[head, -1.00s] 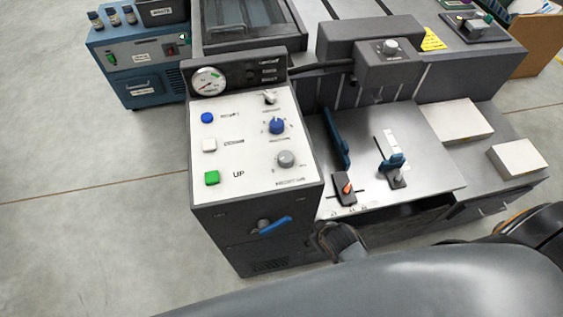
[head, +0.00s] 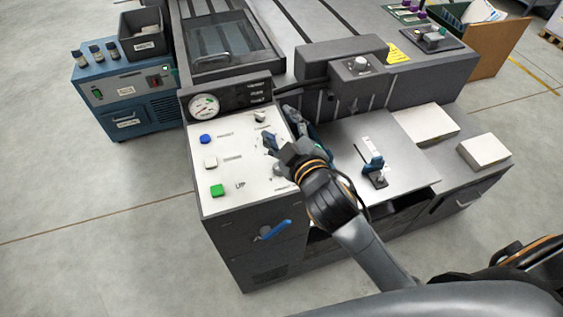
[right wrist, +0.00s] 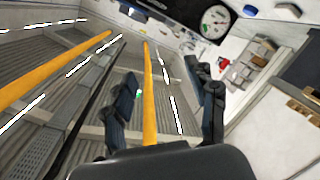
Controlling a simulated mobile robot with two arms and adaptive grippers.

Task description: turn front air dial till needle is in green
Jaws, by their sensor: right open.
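The control panel (head: 235,165) has a round white gauge (head: 203,106) with a small green zone; the gauge also shows in the right wrist view (right wrist: 215,21). The needle is too small to read against the green. My right gripper (head: 280,128) is open over the panel's right side, its fingers apart; they also show in the right wrist view (right wrist: 165,82). The gripper covers the area of the blue dial and the grey dial below it, so I cannot tell whether it touches either. A silver switch knob (head: 260,115) shows above. My left gripper is out of view.
Blue, white and green buttons (head: 217,190) line the panel's left side. A blue lever handle (head: 275,230) sticks out of the front. A raised housing with a grey knob (head: 361,64) stands behind on the right. A blue-handled lever (head: 374,167) rises from the steel table.

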